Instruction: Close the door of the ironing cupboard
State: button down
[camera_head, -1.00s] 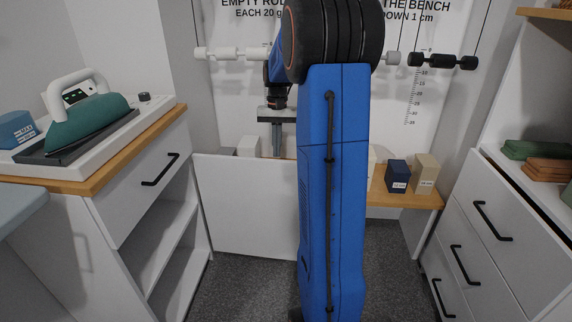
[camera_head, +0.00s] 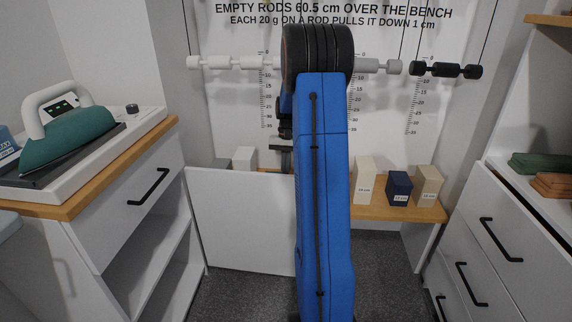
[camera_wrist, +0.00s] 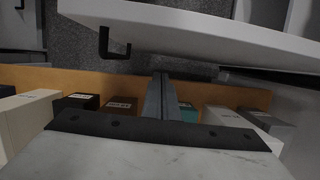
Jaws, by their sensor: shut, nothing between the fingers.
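The ironing cupboard is the white cabinet at left in the head view, with open shelves (camera_head: 152,248) showing. Its door, a plain white panel (camera_head: 238,222), stands wide open across the front of the bench. In the wrist view the door (camera_wrist: 225,28) crosses the top, with a black handle (camera_wrist: 107,45) on its bench-facing side near the free end. My gripper (camera_wrist: 161,90) is shut and empty, pointing down between the bench and the door, apart from the handle. In the head view my blue arm hides most of the gripper and the door's right end.
The wooden bench (camera_head: 410,212) behind the door carries several labelled blocks, including a dark blue one (camera_head: 399,188). Weighted rods (camera_head: 445,70) hang above it. An iron (camera_head: 68,137) stands on the left counter. White drawers (camera_head: 487,235) line the right side. Grey carpet lies between.

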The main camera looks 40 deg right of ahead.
jog(key=shift+s+a+f, duration=0.6)
jog(key=shift+s+a, duration=0.15)
jog(key=shift+a, duration=0.2)
jog(key=shift+s+a+f, duration=0.6)
jog(key=shift+s+a, duration=0.1)
jog(key=shift+a, duration=0.2)
